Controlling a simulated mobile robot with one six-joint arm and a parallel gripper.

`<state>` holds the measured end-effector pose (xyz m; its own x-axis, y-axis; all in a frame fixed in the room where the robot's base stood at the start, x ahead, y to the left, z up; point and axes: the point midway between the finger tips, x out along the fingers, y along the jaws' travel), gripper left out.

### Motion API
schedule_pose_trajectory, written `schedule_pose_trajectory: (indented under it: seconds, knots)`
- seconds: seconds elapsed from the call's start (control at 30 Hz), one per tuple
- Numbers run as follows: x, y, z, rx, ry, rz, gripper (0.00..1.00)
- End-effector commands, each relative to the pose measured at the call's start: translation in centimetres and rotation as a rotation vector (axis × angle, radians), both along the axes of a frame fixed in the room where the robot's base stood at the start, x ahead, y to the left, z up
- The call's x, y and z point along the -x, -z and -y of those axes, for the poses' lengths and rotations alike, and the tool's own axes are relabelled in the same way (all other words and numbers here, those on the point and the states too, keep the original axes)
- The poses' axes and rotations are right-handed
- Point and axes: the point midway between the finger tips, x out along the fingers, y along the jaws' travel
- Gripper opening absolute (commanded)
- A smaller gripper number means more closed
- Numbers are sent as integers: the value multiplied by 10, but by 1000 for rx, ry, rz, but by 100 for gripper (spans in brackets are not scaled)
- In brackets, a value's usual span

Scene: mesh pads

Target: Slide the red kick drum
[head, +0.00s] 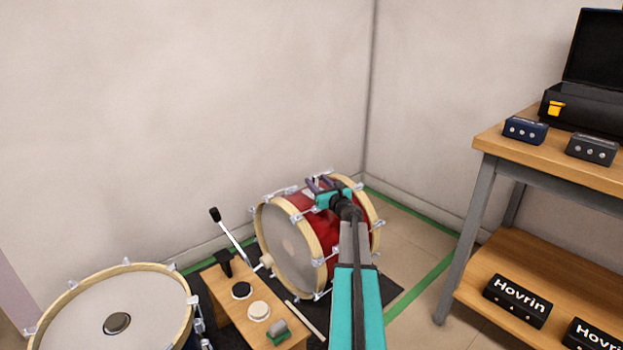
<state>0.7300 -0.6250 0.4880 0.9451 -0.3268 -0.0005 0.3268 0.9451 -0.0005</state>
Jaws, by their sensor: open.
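The red kick drum (322,232) lies on its side on a dark mat near the room's corner. It has a red shell, pale wooden hoops, metal lugs and a grey-white head facing left and forward. My teal and grey arm reaches up from the bottom and covers part of the drum's right side. My gripper (318,183) is at the top of the drum, by the upper edge of its shell. The jaws are open. I cannot tell whether they touch the drum.
A larger drum (85,312) stands at the lower left. A small wooden bench (225,300) with pads and a pedal with a black beater (228,235) are left of the kick drum. A two-level table (525,163) stands at right. Green tape (432,280) marks the floor.

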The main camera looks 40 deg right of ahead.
Motion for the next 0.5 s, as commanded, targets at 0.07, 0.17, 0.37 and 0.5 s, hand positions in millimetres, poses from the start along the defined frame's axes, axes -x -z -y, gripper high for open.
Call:
schedule_pose_trajectory:
  seconds: [0.07, 0.17, 0.37, 0.5]
  knots:
    - [-10, 1, 4, 1, -1, 1, 43]
    - [-19, 1, 7, 0, -1, 1, 43]
    - [-38, 1, 14, 0, 0, 1, 43]
    - [-48, 1, 17, 0, 0, 0, 43]
